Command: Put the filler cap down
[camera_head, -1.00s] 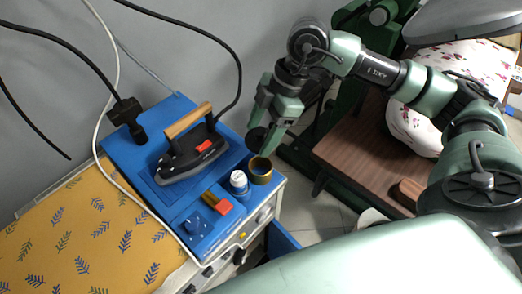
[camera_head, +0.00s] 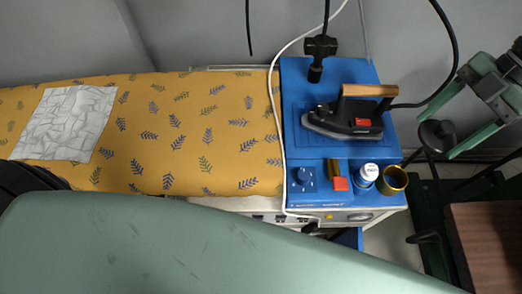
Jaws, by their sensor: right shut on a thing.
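My right gripper (camera_head: 438,138) comes in from the right edge, its green fingers pointing left and down. It is shut on a round black filler cap (camera_head: 436,131), held between the fingertips to the right of the blue iron station (camera_head: 294,95). The cap appears apart from the station. My left gripper is not in view.
An iron (camera_head: 345,120) with a wooden handle stands on the station. A white-capped bottle (camera_head: 366,174), a brass cup (camera_head: 393,180) and a red button (camera_head: 340,184) are at its front. The yellow leaf-patterned board (camera_head: 180,130) bears a folded grey-white cloth (camera_head: 65,122) and is otherwise largely clear.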

